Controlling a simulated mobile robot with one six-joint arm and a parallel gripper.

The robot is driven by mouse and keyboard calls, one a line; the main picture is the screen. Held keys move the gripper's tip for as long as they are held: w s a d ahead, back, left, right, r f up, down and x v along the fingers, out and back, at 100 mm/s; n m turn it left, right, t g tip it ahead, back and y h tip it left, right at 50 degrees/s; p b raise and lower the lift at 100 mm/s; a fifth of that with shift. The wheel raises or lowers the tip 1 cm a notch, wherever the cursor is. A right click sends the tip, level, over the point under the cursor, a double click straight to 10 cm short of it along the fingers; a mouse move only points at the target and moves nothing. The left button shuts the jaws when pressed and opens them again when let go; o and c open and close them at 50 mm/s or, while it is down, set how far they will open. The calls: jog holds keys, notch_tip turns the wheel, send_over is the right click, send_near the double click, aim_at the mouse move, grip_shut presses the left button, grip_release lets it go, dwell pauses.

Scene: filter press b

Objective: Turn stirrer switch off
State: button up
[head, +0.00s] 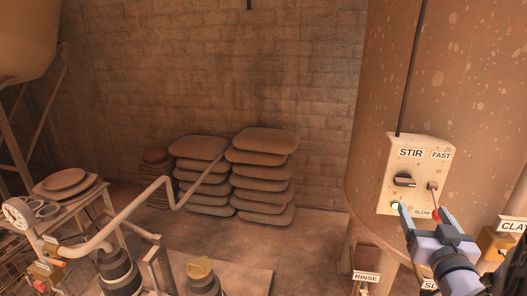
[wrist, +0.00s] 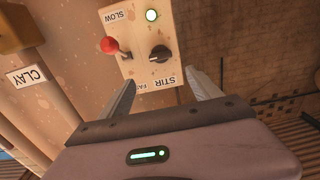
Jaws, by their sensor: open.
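The stirrer switch is a black rotary knob (head: 404,179) on a cream control box (head: 425,150) labelled STIR, on the large tank at the right. The knob also shows in the wrist view (wrist: 160,53), where the box appears upside down. A lit green-white lamp (head: 395,206) is below the knob. A red-tipped lever (head: 434,198) stands beside it between FAST and SLOW labels. My gripper (head: 420,210) is open and empty in front of the box's lower part. In the wrist view the fingertips (wrist: 162,80) point toward the box, apart from the knob.
A CLAY label (head: 513,226) and a yellowish box (head: 495,243) are right of my gripper. A RINSE label (head: 367,277) is below left. Stacked sacks (head: 262,170) stand by the brick wall. A pipe (head: 130,208) and a gauge (head: 17,213) are at the left.

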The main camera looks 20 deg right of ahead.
aim_at(406, 184)
jog(key=x, duration=1.3)
jog(key=shift+w+f+p, duration=0.2)
jog(key=shift+p, duration=0.1)
jog(key=c, duration=1.4)
